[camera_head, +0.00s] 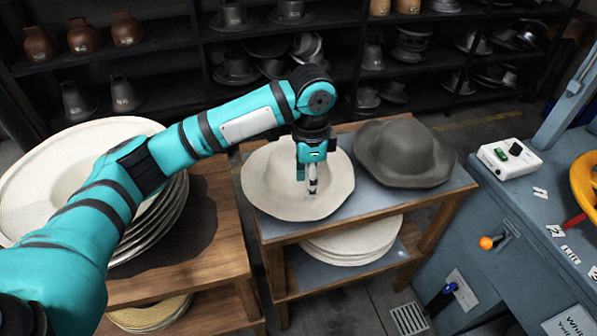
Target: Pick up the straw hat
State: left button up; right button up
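The straw hat (270,187) is cream-coloured with a wide wavy brim. It lies on the left part of the small wooden table (342,222) in the middle. My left gripper (312,190) reaches in from the left and points down over the hat's crown. Its fingers look close together. I cannot tell whether they pinch the straw or just hover over it. The gripper and wrist hide part of the crown. My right gripper is not in view.
A grey felt hat (404,152) lies close to the right of the straw hat. A stack of cream hats (70,165) stands on the left table, under my arm. More pale hats (352,240) lie on the lower shelf. A blue machine (500,255) stands at right.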

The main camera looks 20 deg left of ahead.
pick_arm(q)
send_over(308, 218)
notch_tip(308, 218, down, 7)
jog(key=shift+w+a+f, duration=0.1)
jog(key=shift+w+f, duration=0.05)
jog(key=shift+f+p, duration=0.6)
jog(key=shift+f, duration=2.15)
